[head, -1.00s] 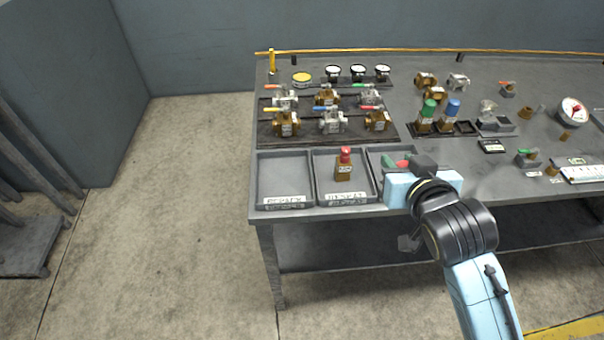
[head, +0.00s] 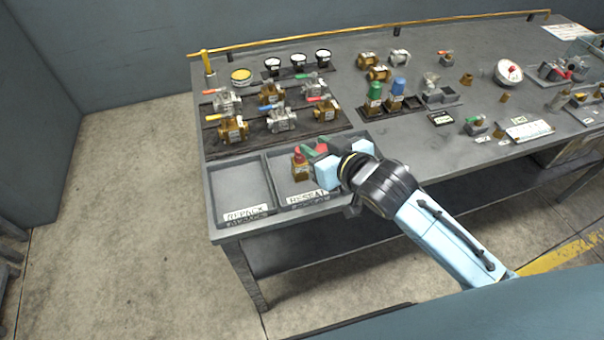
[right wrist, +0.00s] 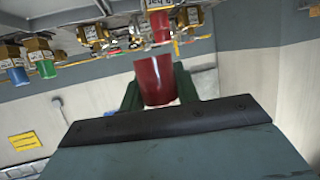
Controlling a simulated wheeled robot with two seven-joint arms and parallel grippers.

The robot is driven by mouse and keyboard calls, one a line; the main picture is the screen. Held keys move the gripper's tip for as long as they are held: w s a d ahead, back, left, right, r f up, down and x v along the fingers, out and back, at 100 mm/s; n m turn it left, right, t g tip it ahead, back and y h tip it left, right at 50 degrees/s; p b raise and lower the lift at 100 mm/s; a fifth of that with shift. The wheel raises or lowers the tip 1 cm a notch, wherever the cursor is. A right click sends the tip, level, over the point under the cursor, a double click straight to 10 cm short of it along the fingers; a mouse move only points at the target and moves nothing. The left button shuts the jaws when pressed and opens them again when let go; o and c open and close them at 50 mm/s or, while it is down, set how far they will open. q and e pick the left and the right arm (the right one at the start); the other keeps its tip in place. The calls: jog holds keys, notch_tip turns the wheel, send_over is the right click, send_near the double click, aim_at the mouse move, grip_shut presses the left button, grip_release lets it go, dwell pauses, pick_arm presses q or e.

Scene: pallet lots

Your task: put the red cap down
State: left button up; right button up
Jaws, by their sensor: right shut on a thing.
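My right gripper (head: 317,152) comes in from the right over the middle front tray. It is shut on the red cap (right wrist: 153,80), a smooth red cylinder between the dark green fingers in the right wrist view. In the head view the fingers largely hide this cap. A brass valve body (head: 302,170) with a label and a red top stands upright in the tray marked RESEAT (head: 282,188), just left of the fingers. Its red top also shows beyond the held cap in the right wrist view (right wrist: 160,27). My left gripper is not in view.
An empty tray marked REPACK (head: 240,180) lies at left. Several valves (head: 281,119) stand on a dark mat behind the trays. Green-topped (head: 374,97) and blue-topped (head: 396,95) brass pieces stand in a rack behind my gripper. Gauges and tools lie farther right.

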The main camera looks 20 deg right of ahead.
aim_at(308, 175)
jog(key=shift+y, duration=0.3)
notch_tip(308, 175, down, 8)
jog(key=shift+w+r+b, duration=0.15)
jog(key=shift+b, duration=0.5)
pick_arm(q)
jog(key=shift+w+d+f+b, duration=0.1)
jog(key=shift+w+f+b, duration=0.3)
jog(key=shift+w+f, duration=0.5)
pick_arm(e)
jog(key=shift+f, duration=1.8)
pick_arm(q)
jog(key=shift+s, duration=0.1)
pick_arm(e)
jog(key=shift+f, duration=0.15)
jog(key=o, duration=0.7)
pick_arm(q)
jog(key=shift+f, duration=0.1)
pick_arm(e)
jog(key=shift+s+d+r, duration=0.1)
jog(key=shift+s+r, duration=0.15)
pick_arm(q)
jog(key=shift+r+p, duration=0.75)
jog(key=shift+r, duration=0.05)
pick_arm(e)
jog(key=v, duration=1.1)
jog(key=shift+s+d+r, duration=0.1)
jog(key=shift+d+r, duration=0.05)
jog(key=shift+r, duration=0.05)
